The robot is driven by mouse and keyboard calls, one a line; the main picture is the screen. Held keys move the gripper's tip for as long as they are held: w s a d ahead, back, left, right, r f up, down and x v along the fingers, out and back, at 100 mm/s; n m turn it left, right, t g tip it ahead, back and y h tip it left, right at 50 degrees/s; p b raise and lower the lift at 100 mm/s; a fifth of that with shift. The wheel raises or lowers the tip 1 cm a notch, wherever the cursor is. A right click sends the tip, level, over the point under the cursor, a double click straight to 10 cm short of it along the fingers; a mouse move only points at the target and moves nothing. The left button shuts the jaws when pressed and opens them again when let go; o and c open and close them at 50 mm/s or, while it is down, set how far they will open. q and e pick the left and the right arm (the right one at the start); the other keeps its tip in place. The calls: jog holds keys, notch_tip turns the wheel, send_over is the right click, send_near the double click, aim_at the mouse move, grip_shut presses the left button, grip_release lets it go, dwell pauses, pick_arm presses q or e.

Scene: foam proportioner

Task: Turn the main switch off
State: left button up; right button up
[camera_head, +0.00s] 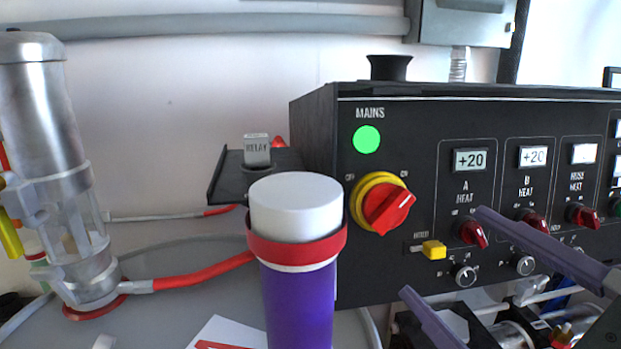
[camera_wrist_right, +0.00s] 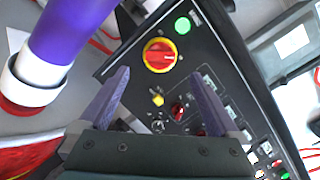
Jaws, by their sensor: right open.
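The main switch (camera_head: 382,203) is a red rotary knob on a yellow ring, under the MAINS label on the black console. Its grip slants up to the right, toward the ON mark; OFF is at upper left. The switch also shows whole in the right wrist view (camera_wrist_right: 159,56). The green mains lamp (camera_head: 366,139) above it is lit. My right gripper (camera_head: 444,252) is open and empty, its two purple fingers in front of the console, right of and below the switch, apart from it. In the wrist view (camera_wrist_right: 161,75) the switch appears between and beyond the fingertips.
A yellow hose-side control (camera_head: 433,250) and the red A heat knob (camera_head: 472,234) sit close to the switch's lower right. The relay (camera_head: 257,150) stands on a bracket left of the console. A metal pump cylinder (camera_head: 45,105) with a red hose stands at far left.

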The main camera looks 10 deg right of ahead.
aim_at(395, 214)
jog(key=p+x, duration=0.1)
jog(key=x, duration=0.6)
jog(key=shift+w+d+p, duration=0.15)
jog(key=shift+w+p, duration=0.25)
jog(key=shift+x, duration=0.75)
jog(key=shift+c, duration=0.3)
jog(key=c, duration=1.3)
